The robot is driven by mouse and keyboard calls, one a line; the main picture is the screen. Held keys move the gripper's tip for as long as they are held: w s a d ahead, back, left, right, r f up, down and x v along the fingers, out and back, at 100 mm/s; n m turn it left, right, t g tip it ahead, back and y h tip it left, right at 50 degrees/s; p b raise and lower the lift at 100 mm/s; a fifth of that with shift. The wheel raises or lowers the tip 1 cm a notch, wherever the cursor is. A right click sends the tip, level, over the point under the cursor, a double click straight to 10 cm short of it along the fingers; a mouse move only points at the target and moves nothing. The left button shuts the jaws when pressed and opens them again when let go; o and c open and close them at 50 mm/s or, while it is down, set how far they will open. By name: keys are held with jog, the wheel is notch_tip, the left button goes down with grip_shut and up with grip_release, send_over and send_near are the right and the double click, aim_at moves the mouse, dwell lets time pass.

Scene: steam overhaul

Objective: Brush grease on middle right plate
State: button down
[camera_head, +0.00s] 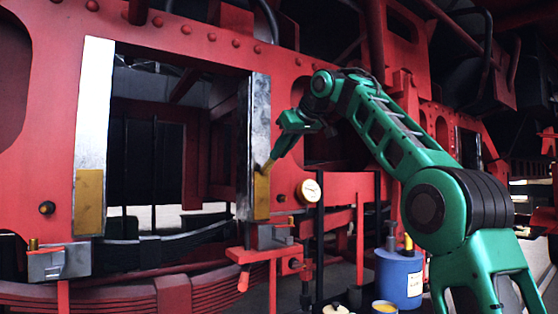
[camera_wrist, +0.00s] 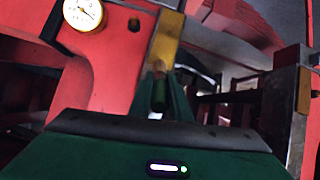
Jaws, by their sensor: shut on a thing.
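The right plate (camera_head: 260,110) is an upright bare metal strip on the right side of the red frame opening. Its lower part carries a golden-yellow grease patch (camera_head: 261,197); the middle and top look grey. My gripper (camera_head: 285,148) is shut on a brush (camera_head: 268,164), whose tip is at the plate around the upper edge of the patch. I cannot tell whether it touches. In the wrist view the brush (camera_wrist: 159,67) shows small between the fingers (camera_wrist: 160,95), in front of the yellow patch (camera_wrist: 166,40). The left plate (camera_head: 94,110) also has a yellow lower part.
A round gauge (camera_head: 309,191) sits on the frame just right of the plate. Red-handled clamps (camera_head: 268,237) stand below it. A blue can (camera_head: 400,277) and a yellow-filled pot (camera_head: 384,307) are below my arm. The frame opening between the plates is free near the front.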

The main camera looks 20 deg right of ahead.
notch_tip(320, 180, down, 16)
jog(key=shift+r, duration=0.2)
dwell(1.9)
jog(key=shift+s+d, duration=0.3)
jog(key=shift+s, duration=0.65)
jog(key=shift+s+d, duration=0.3)
jog(key=shift+s, duration=0.65)
jog(key=shift+s+d, duration=0.3)
jog(key=shift+s, duration=0.65)
jog(key=s, duration=0.1)
jog(key=s+d, duration=0.1)
jog(key=shift+s, duration=0.4)
jog(key=shift+w+a, duration=0.1)
